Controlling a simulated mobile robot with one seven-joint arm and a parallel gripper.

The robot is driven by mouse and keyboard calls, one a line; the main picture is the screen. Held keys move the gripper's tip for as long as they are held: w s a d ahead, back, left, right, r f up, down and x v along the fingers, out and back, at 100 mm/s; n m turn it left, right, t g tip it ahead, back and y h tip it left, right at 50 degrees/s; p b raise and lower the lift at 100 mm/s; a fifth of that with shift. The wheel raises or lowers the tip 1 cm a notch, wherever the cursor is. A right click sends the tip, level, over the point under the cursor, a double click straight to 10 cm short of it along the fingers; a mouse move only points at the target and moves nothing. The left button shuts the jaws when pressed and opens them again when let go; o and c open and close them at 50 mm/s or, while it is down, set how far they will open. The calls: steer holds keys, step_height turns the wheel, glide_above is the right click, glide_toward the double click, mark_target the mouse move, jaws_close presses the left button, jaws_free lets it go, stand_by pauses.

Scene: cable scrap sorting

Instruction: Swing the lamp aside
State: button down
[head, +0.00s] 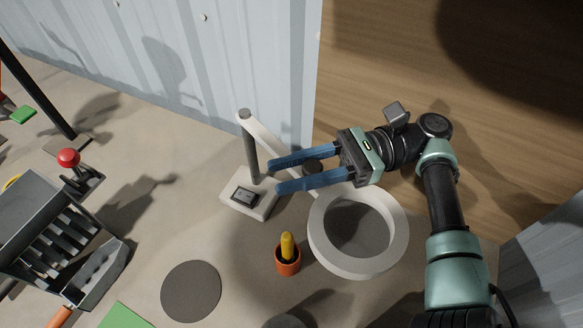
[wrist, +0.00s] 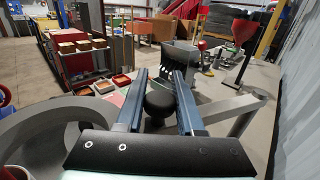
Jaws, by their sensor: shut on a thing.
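The lamp has a pale base (head: 262,205) with a dark switch, a grey post (head: 250,150), a white slanting arm (head: 262,135) and a big white ring head (head: 398,240). The ring also shows at the left of the wrist view (wrist: 30,135). A black round knob (head: 313,165) sits on the lamp arm near the ring. My gripper (head: 276,176) reaches across the lamp arm from the right, its blue fingers shut on the knob. In the wrist view the knob (wrist: 160,98) shows between the two fingers, and the ring is left of them.
An orange cup with a yellow-handled tool (head: 287,260) stands beside the ring. A grey round mat (head: 191,291) lies on the bench. A grey machine with a red-knobbed lever (head: 69,158) is at the left. A corrugated wall (head: 230,60) stands behind the lamp post.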

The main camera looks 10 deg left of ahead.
steer(key=c, duration=0.5)
jaws_free()
steer(key=shift+r, duration=0.1)
step_height(320, 180, up, 10)
steer(key=shift+f+p, duration=0.1)
steer(key=shift+p, duration=0.25)
steer(key=shift+c, duration=0.5)
